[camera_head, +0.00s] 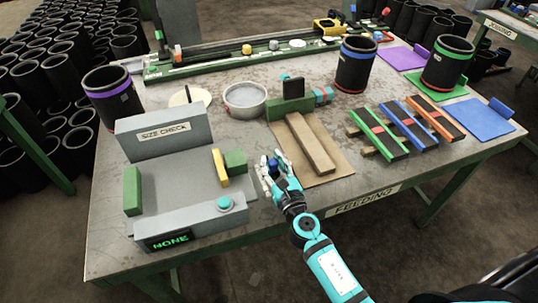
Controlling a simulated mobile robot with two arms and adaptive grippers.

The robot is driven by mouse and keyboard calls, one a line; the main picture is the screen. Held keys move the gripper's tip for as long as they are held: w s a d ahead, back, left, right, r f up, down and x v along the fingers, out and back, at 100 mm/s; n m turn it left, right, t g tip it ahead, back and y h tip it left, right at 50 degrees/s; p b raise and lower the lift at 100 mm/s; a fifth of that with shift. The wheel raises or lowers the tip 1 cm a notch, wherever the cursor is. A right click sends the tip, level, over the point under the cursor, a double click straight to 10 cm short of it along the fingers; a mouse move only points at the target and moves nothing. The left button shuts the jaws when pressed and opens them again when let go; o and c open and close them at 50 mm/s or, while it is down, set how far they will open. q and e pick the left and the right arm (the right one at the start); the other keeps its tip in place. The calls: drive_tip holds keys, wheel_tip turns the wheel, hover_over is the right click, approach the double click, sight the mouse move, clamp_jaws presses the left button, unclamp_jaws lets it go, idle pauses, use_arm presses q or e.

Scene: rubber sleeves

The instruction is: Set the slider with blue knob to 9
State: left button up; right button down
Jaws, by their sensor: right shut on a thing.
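My right gripper (270,168) is at the table's near side, between the size check device and the brown board. Its fingers are closed around a small dark blue piece (273,165). The fingers partly hide this piece, so I cannot tell whether it is a slider's knob. A long dark rail unit (205,66) lies along the table's back edge. No scale numbers can be read. My left gripper is not in view.
The grey size check device (165,140) reads "NONE" and stands left of my gripper. A brown board (335,165) with a wooden bar lies to the right. A round metal dish (245,98) is behind. Black sleeves with coloured bands (357,68) stand at the back right.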

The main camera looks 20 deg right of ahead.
drive_tip(key=shift+s, duration=0.6)
drive_tip(key=shift+w, duration=0.1)
drive_tip(key=c, duration=1.1)
unclamp_jaws()
drive_tip(key=s, duration=1.2)
drive_tip(key=shift+d, duration=0.25)
